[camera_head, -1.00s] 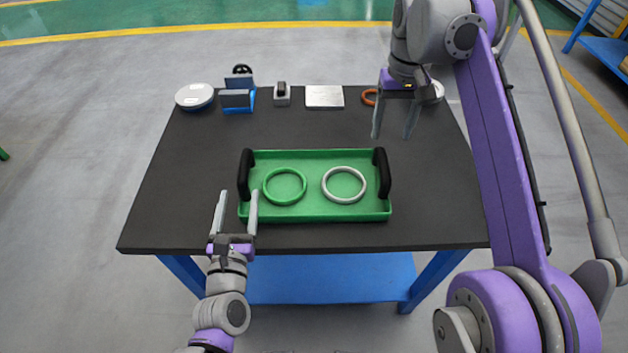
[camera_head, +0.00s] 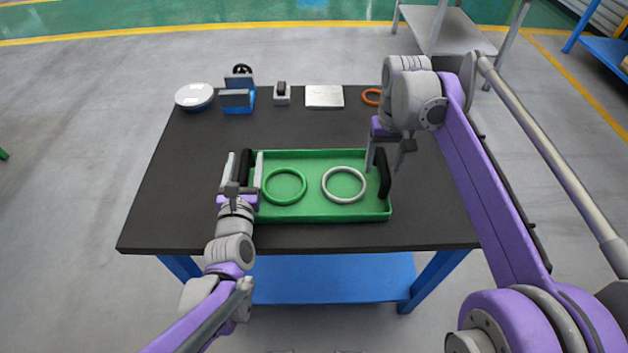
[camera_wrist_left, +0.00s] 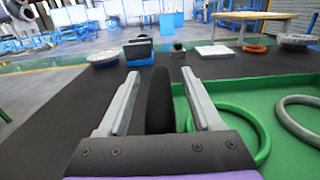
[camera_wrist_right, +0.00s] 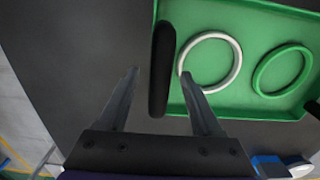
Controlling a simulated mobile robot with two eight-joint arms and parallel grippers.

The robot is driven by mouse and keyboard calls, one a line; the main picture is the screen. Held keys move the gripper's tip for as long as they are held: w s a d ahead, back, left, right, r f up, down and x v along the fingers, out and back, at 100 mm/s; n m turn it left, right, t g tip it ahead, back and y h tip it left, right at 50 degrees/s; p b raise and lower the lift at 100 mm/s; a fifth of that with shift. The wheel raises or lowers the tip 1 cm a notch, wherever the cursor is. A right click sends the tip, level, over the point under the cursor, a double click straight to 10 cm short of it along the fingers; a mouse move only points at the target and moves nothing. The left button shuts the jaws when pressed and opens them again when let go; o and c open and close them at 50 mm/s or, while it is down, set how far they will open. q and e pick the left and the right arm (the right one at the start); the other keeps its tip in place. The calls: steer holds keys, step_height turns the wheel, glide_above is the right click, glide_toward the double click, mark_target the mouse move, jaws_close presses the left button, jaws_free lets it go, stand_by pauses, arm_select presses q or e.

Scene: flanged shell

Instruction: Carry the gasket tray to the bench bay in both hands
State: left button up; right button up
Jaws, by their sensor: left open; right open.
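The green gasket tray (camera_head: 315,213) lies on the dark table with a green ring (camera_head: 284,201) and a white ring (camera_head: 344,199) inside it. It has a black handle at each end. My left gripper (camera_head: 243,160) is open, with its fingers on either side of the left handle (camera_wrist_left: 160,100) and apart from it. My right gripper (camera_head: 385,165) is open at the right handle (camera_head: 383,172). In the right wrist view this handle (camera_wrist_right: 162,70) stands between the fingertips (camera_wrist_right: 158,73), just at their ends. No bench bay can be made out.
The table top (camera_head: 180,190) is clear left of the tray. A grey bench (camera_head: 447,28) stands behind.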

arm_select(q)
jaws_close()
arm_select(e)
jaws_close()
stand_by(1.1)
